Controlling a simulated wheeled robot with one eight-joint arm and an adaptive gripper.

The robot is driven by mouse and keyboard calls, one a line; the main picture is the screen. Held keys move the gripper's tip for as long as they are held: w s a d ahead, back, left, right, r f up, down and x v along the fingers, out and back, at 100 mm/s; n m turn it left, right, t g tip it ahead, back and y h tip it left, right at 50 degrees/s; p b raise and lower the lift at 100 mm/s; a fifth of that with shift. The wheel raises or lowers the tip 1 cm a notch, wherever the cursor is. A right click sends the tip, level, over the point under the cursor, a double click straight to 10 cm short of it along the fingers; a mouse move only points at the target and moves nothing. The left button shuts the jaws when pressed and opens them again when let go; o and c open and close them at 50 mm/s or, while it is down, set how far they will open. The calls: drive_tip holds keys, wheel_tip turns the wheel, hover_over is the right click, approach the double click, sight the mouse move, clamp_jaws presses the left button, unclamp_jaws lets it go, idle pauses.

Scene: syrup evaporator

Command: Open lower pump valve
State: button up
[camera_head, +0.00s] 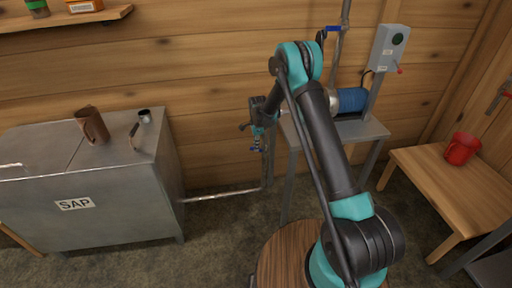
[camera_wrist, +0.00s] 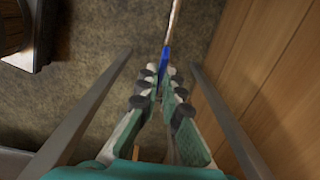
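A blue valve handle (camera_wrist: 166,59) shows in the wrist view, in line with a thin pipe (camera_wrist: 174,22) that runs toward the top edge. I take it for the lower pump valve. My gripper (camera_wrist: 161,80) has its two fingers on either side of the handle's near end, with a narrow gap between them. I cannot tell whether they touch it. In the head view my gripper (camera_head: 258,142) hangs low beside the pump stand, left of its legs. The valve body is mostly hidden there. An upper blue handle (camera_head: 333,28) shows on the upright pipe (camera_head: 345,14).
The pump stand (camera_head: 366,131) holds a blue motor (camera_head: 352,99) and a grey switch box (camera_head: 388,48). The metal SAP tank (camera_head: 120,210) is at left, joined by a low pipe (camera_head: 225,194). A wooden bench (camera_head: 430,185) with a red bucket (camera_head: 462,148) is at right.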

drive_tip(key=o, duration=0.5)
drive_tip(key=shift+r, duration=0.15)
wheel_tip(320, 180, up, 12)
drive_tip(key=shift+d+f, duration=0.1)
drive_tip(key=shift+d, duration=0.05)
